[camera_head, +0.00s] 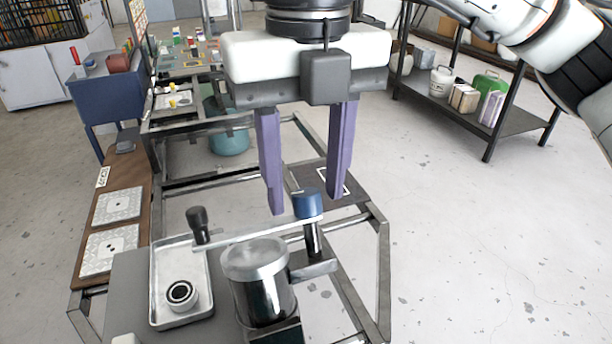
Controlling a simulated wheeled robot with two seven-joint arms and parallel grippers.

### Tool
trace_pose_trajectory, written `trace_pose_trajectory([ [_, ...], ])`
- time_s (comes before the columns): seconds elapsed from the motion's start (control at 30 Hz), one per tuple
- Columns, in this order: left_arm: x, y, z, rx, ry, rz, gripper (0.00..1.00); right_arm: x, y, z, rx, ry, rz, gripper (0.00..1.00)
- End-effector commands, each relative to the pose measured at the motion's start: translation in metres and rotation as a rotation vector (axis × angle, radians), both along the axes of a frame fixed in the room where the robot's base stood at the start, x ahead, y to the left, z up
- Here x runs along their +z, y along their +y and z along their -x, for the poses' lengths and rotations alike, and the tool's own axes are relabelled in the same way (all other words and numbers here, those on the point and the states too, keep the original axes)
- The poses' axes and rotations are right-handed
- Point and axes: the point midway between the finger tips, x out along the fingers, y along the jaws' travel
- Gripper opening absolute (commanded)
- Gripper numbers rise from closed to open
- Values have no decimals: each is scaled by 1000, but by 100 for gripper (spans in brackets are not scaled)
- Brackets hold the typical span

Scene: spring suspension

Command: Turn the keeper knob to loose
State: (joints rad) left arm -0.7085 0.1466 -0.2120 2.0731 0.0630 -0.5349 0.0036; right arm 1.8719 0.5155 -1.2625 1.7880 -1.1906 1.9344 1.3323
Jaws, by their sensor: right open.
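A blue round knob (307,204), which looks like the keeper knob, sits on top of a dark post. A pale mark shows on its top. A flat light bar (255,235) runs from this post across a shiny metal cylinder (258,278) to a black handle (198,222). My right gripper (305,202) points down with its two purple fingers spread. In this view the knob shows between the fingertips; I cannot tell whether either finger touches it. My left gripper is not in view.
A brown board (118,178) with patterned plates lies further left. A dark shelf (525,122) with containers stands back right. The floor at right is clear.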

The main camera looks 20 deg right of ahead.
Motion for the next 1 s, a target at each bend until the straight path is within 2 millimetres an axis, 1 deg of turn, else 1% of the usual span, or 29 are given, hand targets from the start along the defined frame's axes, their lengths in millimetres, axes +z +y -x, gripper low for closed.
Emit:
trace_pose_trajectory([
  [0.07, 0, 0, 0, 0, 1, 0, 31, 0, 0, 0, 0, 0, 0, 43],
  [0.1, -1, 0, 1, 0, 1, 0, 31, 0, 0, 0, 0, 0, 0, 42],
  [0.33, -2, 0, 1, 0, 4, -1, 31, 0, 0, 0, 0, 0, 0, 3],
  [0.67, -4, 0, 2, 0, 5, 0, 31, 0, -1, 0, 38, 2, -18, 2],
  [0.87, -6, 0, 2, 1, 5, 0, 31, 0, -2, 0, 140, 3, -62, 2],
  [1.0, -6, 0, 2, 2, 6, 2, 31, 0, -3, -1, 248, 5, -109, 2],
])
